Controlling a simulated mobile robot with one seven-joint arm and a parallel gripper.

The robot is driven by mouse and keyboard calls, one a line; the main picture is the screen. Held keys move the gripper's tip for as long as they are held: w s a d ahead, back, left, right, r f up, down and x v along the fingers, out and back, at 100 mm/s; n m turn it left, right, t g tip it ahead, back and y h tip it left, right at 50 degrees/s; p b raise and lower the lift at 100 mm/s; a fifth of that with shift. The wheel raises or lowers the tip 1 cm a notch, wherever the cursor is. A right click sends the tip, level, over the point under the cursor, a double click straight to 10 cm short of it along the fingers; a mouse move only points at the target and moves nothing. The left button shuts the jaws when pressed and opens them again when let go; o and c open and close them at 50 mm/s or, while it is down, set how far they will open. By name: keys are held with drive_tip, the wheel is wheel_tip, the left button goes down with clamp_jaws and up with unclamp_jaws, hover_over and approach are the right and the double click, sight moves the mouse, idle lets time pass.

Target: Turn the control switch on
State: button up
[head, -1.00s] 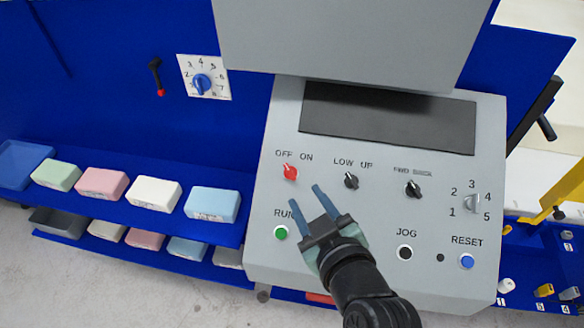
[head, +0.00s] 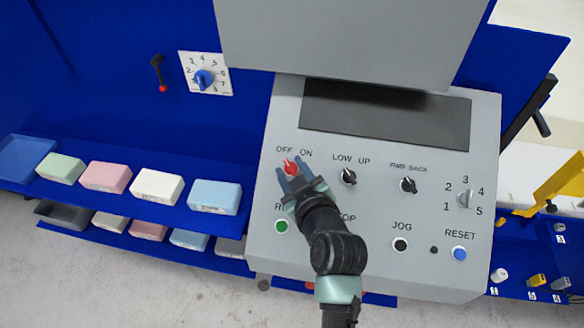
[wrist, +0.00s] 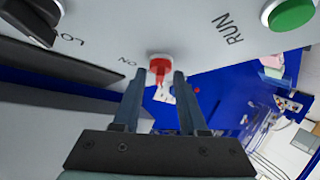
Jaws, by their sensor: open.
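The control switch is a red knob (head: 290,167) under the OFF and ON labels at the upper left of the grey panel (head: 370,240). Its pointer appears to lean towards OFF. My gripper (head: 291,164) is open, with one finger on each side of the red knob in the head view. In the wrist view the red knob (wrist: 160,66) shows between and just beyond the two fingertips (wrist: 162,78). I cannot tell whether either finger touches it. The OFF label is out of the wrist view.
The black LOW/UP knob (head: 348,176) and FWD/BACK knob (head: 408,185) are to the right. The green RUN button (head: 282,226) is below my gripper. A dark screen (head: 385,115) is above. Shelves with foam blocks (head: 215,196) are at the left.

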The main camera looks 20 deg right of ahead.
clamp_jaws()
